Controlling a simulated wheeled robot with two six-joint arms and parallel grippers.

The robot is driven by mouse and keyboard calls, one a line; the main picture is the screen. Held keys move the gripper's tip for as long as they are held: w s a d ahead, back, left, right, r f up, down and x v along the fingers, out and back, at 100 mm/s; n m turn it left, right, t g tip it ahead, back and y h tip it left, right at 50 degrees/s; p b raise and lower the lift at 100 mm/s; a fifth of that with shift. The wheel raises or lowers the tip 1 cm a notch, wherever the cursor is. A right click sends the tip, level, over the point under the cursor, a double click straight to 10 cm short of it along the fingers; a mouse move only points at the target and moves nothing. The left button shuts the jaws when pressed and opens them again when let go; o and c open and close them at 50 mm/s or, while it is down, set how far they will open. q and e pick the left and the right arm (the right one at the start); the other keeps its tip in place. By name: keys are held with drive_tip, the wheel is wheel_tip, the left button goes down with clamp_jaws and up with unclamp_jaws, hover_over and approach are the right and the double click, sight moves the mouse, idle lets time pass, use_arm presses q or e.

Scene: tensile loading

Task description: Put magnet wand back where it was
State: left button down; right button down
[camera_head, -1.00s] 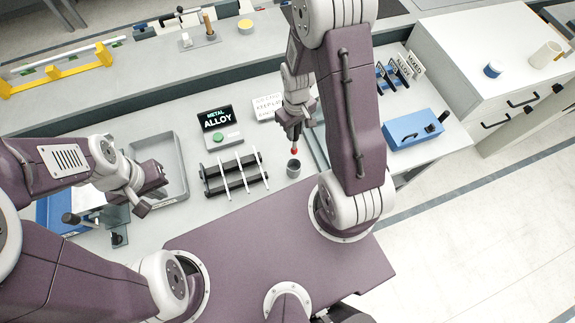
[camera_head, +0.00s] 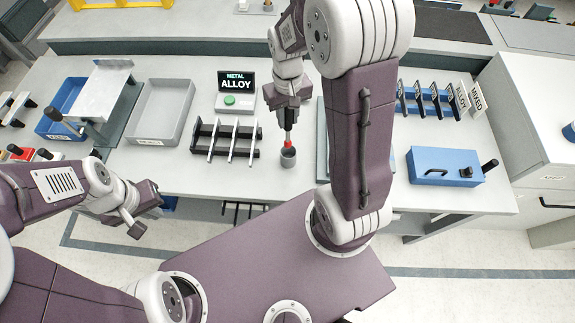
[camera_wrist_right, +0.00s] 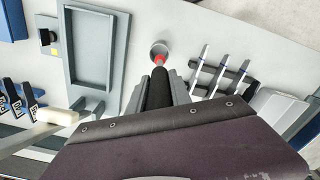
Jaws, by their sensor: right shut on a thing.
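The magnet wand (camera_head: 288,138) has a dark handle and a red tip. My right gripper (camera_head: 288,112) is shut on its handle and holds it about upright. The red tip is at the mouth of a small grey cup (camera_head: 288,158) on the bench. In the right wrist view the wand (camera_wrist_right: 158,84) points at the cup (camera_wrist_right: 158,47), its red tip over the opening; how far in it is I cannot tell. My left gripper (camera_head: 142,212) is at the left, in front of the bench and away from the wand; its fingers are unclear.
A black rack (camera_head: 225,137) with several pale bars stands left of the cup. Behind it is a METAL ALLOY display (camera_head: 236,86) with a green button. A grey tray (camera_head: 160,110) lies further left. A blue box (camera_head: 445,166) is at the right.

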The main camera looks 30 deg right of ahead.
drive_tip(key=shift+w+a+f, duration=0.1)
drive_tip(key=shift+w+f, duration=0.1)
drive_tip(key=shift+f, duration=0.05)
hover_over(288, 142)
drive_tip(key=f, duration=0.4)
drive_tip(key=shift+d+f, duration=0.2)
drive_tip(key=shift+f, duration=0.1)
drive_tip(key=shift+d+f, duration=0.1)
drive_tip(key=shift+f, duration=0.15)
drive_tip(key=shift+w+f, duration=0.15)
drive_tip(key=shift+f, duration=0.05)
drive_tip(key=f, duration=0.3)
drive_tip(key=shift+w+a+f+p, duration=0.1)
drive_tip(key=shift+a+f+p, duration=0.1)
drive_tip(key=shift+f+p, duration=0.2)
use_arm(q)
drive_tip(key=shift+s+r, duration=0.15)
drive_tip(key=shift+r, duration=0.25)
use_arm(e)
drive_tip(key=shift+d, duration=0.1)
use_arm(q)
drive_tip(key=shift+d, duration=0.1)
use_arm(e)
drive_tip(key=shift+f, duration=0.2)
use_arm(q)
drive_tip(key=shift+f, duration=0.1)
use_arm(e)
drive_tip(key=c, duration=1.2)
unclamp_jaws()
